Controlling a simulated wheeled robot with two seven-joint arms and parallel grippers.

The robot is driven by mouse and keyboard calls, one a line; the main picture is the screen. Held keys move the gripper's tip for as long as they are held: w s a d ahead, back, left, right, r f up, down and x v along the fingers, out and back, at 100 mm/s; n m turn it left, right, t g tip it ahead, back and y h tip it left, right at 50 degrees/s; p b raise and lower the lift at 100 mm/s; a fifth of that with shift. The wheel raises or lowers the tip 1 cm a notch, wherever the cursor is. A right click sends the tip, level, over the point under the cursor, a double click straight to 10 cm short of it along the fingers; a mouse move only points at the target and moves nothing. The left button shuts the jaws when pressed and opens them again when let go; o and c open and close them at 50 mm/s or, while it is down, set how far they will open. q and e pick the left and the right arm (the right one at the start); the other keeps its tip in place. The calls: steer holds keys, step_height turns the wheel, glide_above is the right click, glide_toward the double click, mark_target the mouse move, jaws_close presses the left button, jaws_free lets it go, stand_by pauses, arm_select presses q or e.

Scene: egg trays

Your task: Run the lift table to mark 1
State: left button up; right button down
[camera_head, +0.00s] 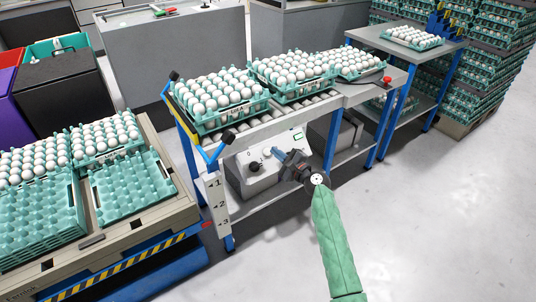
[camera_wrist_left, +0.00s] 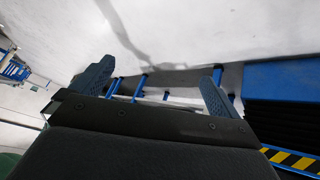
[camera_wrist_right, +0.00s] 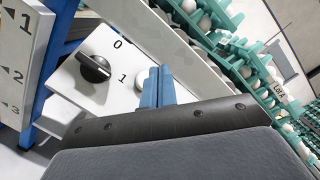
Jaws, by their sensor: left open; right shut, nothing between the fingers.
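The lift table (camera_head: 125,264), blue with a yellow-black striped edge, stands at the left under a pallet of egg trays. A white post (camera_head: 218,207) beside it carries marks 1, 2 and 3; it also shows in the right wrist view (camera_wrist_right: 22,62). A white control box (camera_head: 240,170) under the roller table has a black knob (camera_wrist_right: 93,67) labelled 0 and 1. My right gripper (camera_head: 273,152) is shut and empty; in the right wrist view its fingertips (camera_wrist_right: 157,76) overlap a pale round button (camera_wrist_right: 142,79); contact is unclear. My left gripper (camera_wrist_left: 155,84) is open and empty.
Several full egg trays (camera_head: 216,112) sit on the roller table above the box. A red button (camera_head: 387,79) is at that table's right end. Blue table legs (camera_head: 331,140) flank the space under it. The floor (camera_head: 450,220) at the right is clear.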

mark_target(267, 152)
arm_select(q)
step_height(267, 152, down, 7)
steer(key=b, duration=0.1)
steer(key=shift+s+r+t, duration=0.2)
steer(key=shift+s+t, duration=0.2)
steer(key=shift+s, duration=0.05)
arm_select(e)
steer(key=shift+w+a+f, duration=0.45)
steer(key=shift+w+f, duration=0.2)
steer(key=shift+f, duration=0.1)
stand_by(0.4)
arm_select(q)
steer(key=shift+f+b, duration=0.15)
steer(key=shift+b, duration=0.2)
arm_select(e)
steer(key=shift+w+f, duration=0.1)
steer(key=shift+f, duration=0.05)
stand_by(0.3)
steer(key=shift+a, duration=0.1)
arm_select(q)
steer(key=shift+f, duration=0.2)
arm_select(e)
steer(key=shift+w+a+f, duration=0.1)
steer(key=shift+w+f, duration=0.05)
